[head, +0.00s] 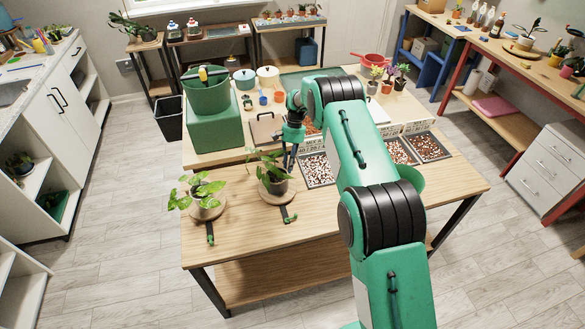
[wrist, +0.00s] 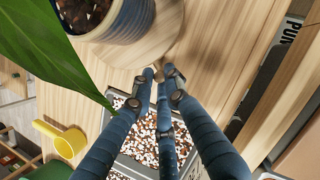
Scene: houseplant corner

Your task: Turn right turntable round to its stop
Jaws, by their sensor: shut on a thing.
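The right turntable (head: 266,198) is a round wooden disc on the table. It bears a dark pot (head: 276,186) with a leafy plant (head: 266,166). A short green and dark piece (head: 289,216) lies at its front edge. My gripper (head: 290,166) reaches down at the disc's back right side. In the wrist view, my gripper (wrist: 160,74) has its blue fingertips close together at the rim of the right turntable (wrist: 152,42), beside the pot (wrist: 105,15). It is shut on the turntable's edge; the exact contact is hard to see.
The left turntable (head: 194,213), with another potted plant (head: 201,190), stands close by on the left. Trays of pebbles (head: 317,171) lie right of my gripper. A green box (head: 214,138) with a green pot (head: 207,97) stands behind. The table's front (head: 245,235) is mostly clear.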

